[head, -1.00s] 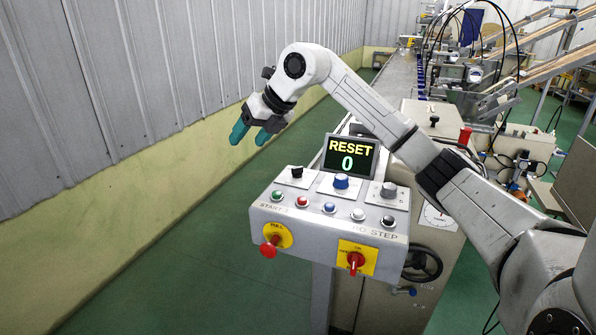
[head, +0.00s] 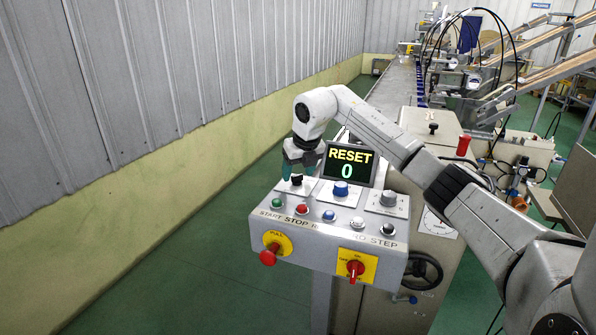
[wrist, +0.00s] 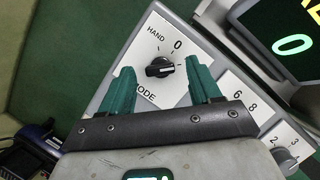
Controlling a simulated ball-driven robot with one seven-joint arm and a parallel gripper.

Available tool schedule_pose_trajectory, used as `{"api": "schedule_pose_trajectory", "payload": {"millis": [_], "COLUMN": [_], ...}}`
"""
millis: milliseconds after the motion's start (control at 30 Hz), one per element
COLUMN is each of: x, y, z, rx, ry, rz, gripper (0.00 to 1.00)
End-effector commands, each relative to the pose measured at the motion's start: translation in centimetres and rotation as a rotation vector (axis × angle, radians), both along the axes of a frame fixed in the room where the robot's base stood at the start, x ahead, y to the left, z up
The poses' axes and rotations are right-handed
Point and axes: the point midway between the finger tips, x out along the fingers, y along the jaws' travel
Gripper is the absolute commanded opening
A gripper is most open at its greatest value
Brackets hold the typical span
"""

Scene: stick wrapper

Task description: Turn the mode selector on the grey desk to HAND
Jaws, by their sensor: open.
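The mode selector is a black knob (wrist: 159,68) on a white plate (wrist: 150,50) marked HAND, 0 and MODE, seen in the wrist view. In the head view the knob (head: 296,180) is at the upper left of the grey desk (head: 330,244), partly behind my gripper. In the head view my gripper (head: 299,172) is over the desk's back left corner. The knob's pointer seems to lie across the plate; its exact setting is unclear.
A display reading RESET 0 (head: 347,164) stands right behind the desk's top, close to my gripper. A blue knob (head: 341,188) and a grey knob (head: 388,198) sit to the right. Several push buttons line the front, with a red mushroom button (head: 268,257) below.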

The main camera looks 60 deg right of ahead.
Motion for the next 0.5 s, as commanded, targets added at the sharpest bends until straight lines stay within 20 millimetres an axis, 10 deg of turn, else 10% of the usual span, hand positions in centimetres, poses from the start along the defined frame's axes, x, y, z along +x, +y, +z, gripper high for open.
{"api": "schedule_pose_trajectory", "payload": {"millis": [500], "x": [0.28], "y": [-0.19], "z": [-0.81], "rx": [0.000], "ry": [-0.001], "rz": [0.001], "gripper": [0.54]}}
